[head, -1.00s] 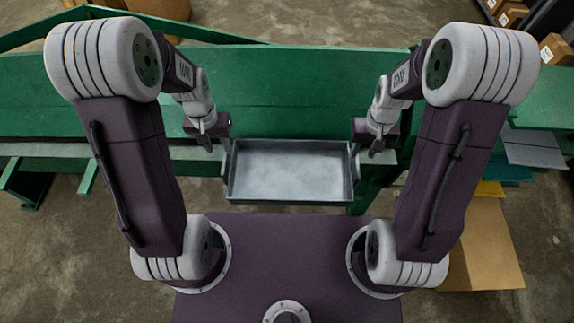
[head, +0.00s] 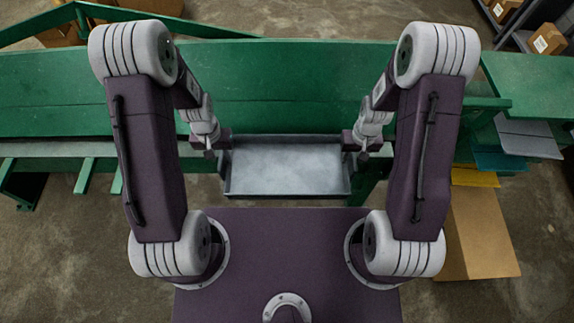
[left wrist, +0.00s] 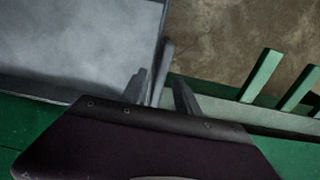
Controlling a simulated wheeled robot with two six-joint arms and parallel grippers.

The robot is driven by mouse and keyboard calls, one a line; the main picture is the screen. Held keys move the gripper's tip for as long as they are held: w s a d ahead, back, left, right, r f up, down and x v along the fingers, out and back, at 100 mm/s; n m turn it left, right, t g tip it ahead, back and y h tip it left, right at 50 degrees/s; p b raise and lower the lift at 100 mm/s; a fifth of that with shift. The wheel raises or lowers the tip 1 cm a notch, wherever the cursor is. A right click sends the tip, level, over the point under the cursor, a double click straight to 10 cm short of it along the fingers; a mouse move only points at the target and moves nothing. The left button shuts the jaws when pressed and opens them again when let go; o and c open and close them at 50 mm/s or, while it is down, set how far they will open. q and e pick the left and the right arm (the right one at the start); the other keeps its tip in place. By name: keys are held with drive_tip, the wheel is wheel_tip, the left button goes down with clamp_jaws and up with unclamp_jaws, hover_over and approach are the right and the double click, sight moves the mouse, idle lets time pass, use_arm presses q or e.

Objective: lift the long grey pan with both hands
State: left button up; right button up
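The long grey pan (head: 288,189) is a shallow rectangular metal tray, level, at the front edge of the green bench. In the left wrist view its floor (left wrist: 75,45) shows at left, with a grey upright handle (left wrist: 166,58) at its end. My left gripper (head: 209,153) is at the pan's left end; in the left wrist view its two fingers (left wrist: 162,92) are apart on either side of the handle, with a gap on the outer side. My right gripper (head: 362,156) is at the pan's right end; its fingers are too small to read and the right handle is mostly hidden.
The green bench (head: 280,85) runs across behind the pan, its top largely clear. Green slats (left wrist: 263,75) stick out to the left of the pan. Sheet pieces (head: 527,135) and a cardboard panel (head: 480,235) lie at right. Boxes (head: 546,40) sit on a shelf at far right.

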use_arm(q)
drive_tip(key=shift+s+d, duration=0.1)
use_arm(e)
drive_tip(key=shift+d+f, duration=0.1)
use_arm(q)
clamp_jaws()
use_arm(e)
clamp_jaws()
idle(1.1)
